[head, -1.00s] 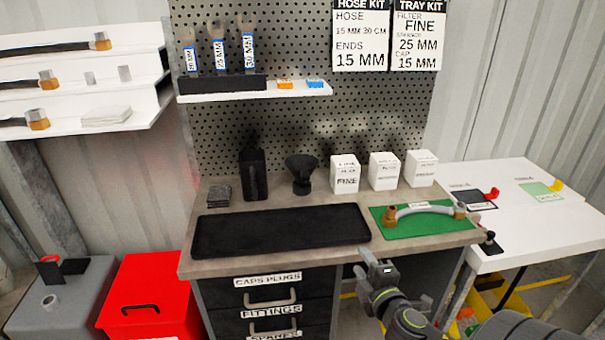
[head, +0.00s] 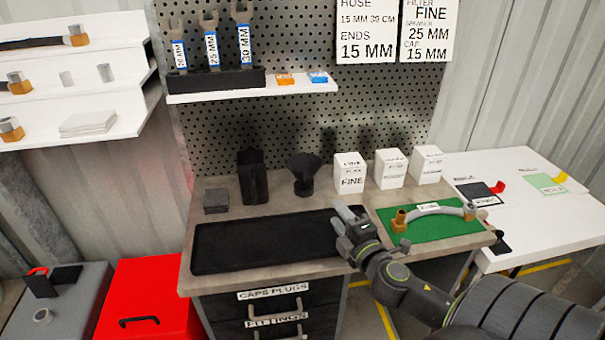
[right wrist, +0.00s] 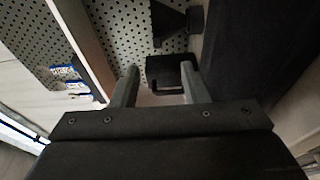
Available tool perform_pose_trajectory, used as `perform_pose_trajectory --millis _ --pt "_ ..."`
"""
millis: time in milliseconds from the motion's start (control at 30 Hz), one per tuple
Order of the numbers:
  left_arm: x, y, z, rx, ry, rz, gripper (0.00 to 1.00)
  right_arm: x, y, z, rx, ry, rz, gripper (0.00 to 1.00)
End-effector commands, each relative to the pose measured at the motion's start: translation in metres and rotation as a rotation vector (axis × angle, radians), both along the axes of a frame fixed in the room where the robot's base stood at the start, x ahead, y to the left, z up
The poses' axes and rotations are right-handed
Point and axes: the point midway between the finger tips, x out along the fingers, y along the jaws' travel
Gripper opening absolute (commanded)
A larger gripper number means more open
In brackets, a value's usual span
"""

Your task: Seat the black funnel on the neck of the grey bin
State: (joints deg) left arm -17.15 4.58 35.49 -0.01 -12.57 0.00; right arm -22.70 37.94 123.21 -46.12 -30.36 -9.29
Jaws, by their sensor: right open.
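The black funnel (head: 304,174) stands wide end up at the back of the bench. It also shows at the top of the right wrist view (right wrist: 172,24). The grey bin (head: 85,310) is on the floor at the lower left. Its short round neck (head: 42,316) sticks up from the top and is uncovered. My right gripper (head: 345,217) is open and empty above the right end of the black tray, in front of the funnel and apart from it. My left gripper is not in view.
A black holder (head: 252,178) stands left of the funnel, and white boxes (head: 349,174) stand to its right. The black tray (head: 215,262) is empty. A green mat (head: 433,234) holds a hose. A red bin (head: 150,290) is beside the grey bin. A shelf (head: 200,98) overhangs behind.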

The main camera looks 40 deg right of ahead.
Motion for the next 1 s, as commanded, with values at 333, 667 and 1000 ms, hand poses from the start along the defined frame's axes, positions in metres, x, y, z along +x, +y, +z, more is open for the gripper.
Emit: perform_pose_trajectory --millis 333,667,1000 --pt "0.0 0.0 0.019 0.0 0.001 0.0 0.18 0.067 -0.018 0.003 0.003 -0.002 -0.001 0.41" --pt "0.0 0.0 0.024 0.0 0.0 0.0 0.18 0.097 -0.026 0.001 0.002 -0.001 -0.001 0.41" --pt "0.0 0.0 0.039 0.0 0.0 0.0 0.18 0.135 -0.031 0.006 0.002 0.0 -0.002 0.41"
